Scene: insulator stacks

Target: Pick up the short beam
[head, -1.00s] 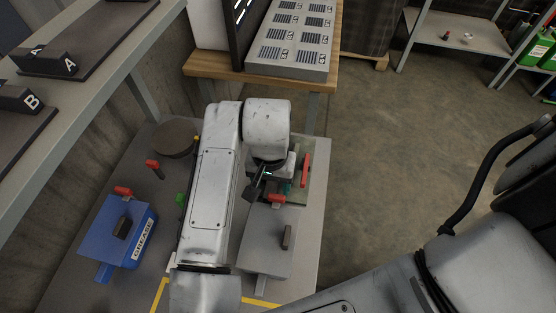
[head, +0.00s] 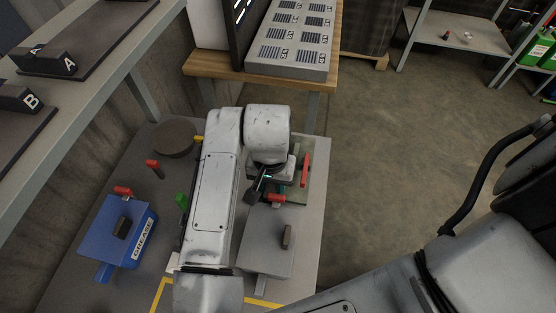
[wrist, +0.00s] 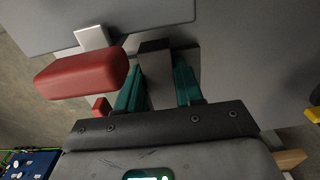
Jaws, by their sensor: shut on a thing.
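My gripper (wrist: 158,88) has teal fingers and is shut on a short grey bar with a dark end (wrist: 155,62), which looks like the short beam. The fingers sit on either side of it in the wrist view. In the head view my gripper (head: 277,186) is low over a pale greenish plate (head: 296,190) at the right of the grey bench, and my arm hides most of the held piece. I cannot tell whether the piece touches the surface below.
A red-handled part (wrist: 85,75) is close left of the fingers. A grey box (head: 264,252) with a dark handle stands in front of my gripper. A blue grease box (head: 127,232), a round dark disc (head: 174,138) and a green piece (head: 182,201) are to the left.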

